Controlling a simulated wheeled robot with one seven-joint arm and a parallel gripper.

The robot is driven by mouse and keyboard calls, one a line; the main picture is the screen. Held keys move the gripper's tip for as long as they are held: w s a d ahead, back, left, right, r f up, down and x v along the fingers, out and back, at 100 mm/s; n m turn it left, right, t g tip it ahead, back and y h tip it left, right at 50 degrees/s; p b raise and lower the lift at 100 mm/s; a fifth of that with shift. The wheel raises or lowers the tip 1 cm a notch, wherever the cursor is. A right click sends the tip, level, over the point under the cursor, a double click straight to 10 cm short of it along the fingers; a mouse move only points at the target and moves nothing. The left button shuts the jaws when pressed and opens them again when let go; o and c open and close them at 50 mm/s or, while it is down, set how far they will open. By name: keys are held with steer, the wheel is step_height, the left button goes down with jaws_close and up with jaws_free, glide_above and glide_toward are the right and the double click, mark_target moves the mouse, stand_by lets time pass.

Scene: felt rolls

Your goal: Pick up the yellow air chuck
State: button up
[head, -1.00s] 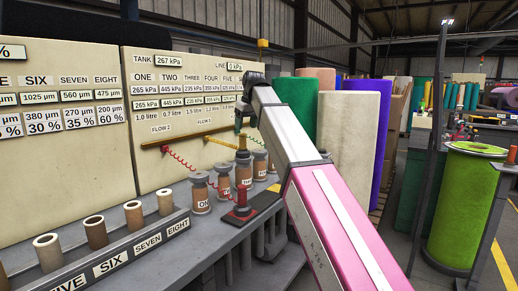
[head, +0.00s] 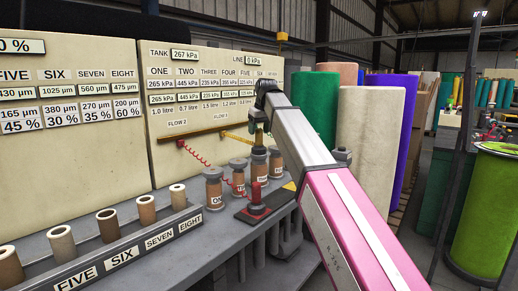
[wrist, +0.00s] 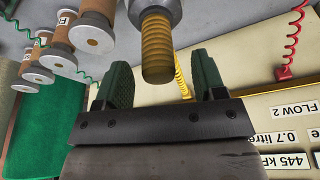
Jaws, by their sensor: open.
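The yellow air chuck (wrist: 157,45) is a ribbed, brass-yellow cylinder with a grey metal part at one end in the wrist view. My gripper (wrist: 160,82) is open, with a green padded finger on each side of the chuck's end. A gap shows on both sides, and I cannot tell how deep the chuck is between the fingers. In the head view the chuck (head: 259,136) appears upright above a brown canister (head: 259,160), just under my gripper (head: 259,122), partly hidden. A yellow coiled hose (wrist: 183,82) shows behind the fingers.
Brown canisters stand in a row close by, such as the one labelled ONE (head: 213,188). A red chuck (head: 257,198) stands on a dark base with a red coiled hose (head: 200,156). The gauge panel (head: 215,160) rises behind. Tall felt rolls (head: 373,120) stand beyond the bench.

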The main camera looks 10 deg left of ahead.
mark_target(258, 135)
steer(key=x, duration=0.3)
steer(key=shift+w+f, duration=0.2)
steer(key=shift+f, duration=0.1)
steer(key=shift+c, duration=0.4)
steer(key=c, duration=1.1)
steer(key=shift+r, duration=0.1)
